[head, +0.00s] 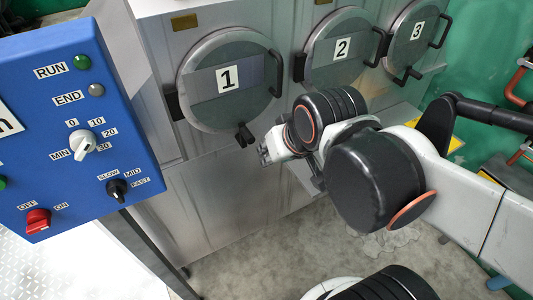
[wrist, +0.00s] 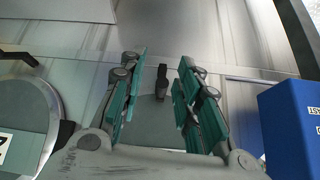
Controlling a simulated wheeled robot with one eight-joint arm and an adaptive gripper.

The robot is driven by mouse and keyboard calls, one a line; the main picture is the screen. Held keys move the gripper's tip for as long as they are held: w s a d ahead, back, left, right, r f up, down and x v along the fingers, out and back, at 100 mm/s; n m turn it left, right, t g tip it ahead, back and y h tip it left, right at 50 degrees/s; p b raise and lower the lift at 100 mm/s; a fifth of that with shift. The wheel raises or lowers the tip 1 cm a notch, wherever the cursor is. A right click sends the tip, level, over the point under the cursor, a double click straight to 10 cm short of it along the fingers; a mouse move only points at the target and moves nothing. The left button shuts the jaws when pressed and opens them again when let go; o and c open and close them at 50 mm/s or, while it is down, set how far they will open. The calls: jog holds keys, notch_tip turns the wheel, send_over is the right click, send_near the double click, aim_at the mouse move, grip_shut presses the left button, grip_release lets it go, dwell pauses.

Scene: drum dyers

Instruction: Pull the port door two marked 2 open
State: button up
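Port door two (head: 325,60) is a round grey door with a white "2" plate, at the top right of centre in the head view. It looks shut, with a black bar handle (head: 381,45) on its right edge. My gripper (head: 266,152) is low in front of the machine, below and left of door two and beside door one's latch, clear of door two's handle. In the wrist view my gripper (wrist: 162,70) has its teal fingers apart. A dark piece (wrist: 161,82) shows beyond the gap; I cannot tell which part it is. My arm hides the area below door two.
Port door one (head: 205,105), with a black latch (head: 243,135), is left of door two; port door three (head: 405,50) is right. A blue control panel (head: 110,150) stands at the left. A round door with a cut-off label (wrist: 30,110) shows in the wrist view. The floor (head: 260,260) in front is partly clear.

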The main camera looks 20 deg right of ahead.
jog(key=shift+s+a, duration=0.15)
jog(key=shift+s, duration=0.15)
jog(key=shift+s+f+n+b, duration=0.2)
jog(key=shift+s+n+b, duration=0.15)
jog(key=shift+b, duration=0.1)
jog(key=shift+c, duration=1.1)
jog(key=shift+s+r, duration=0.15)
grip_shut()
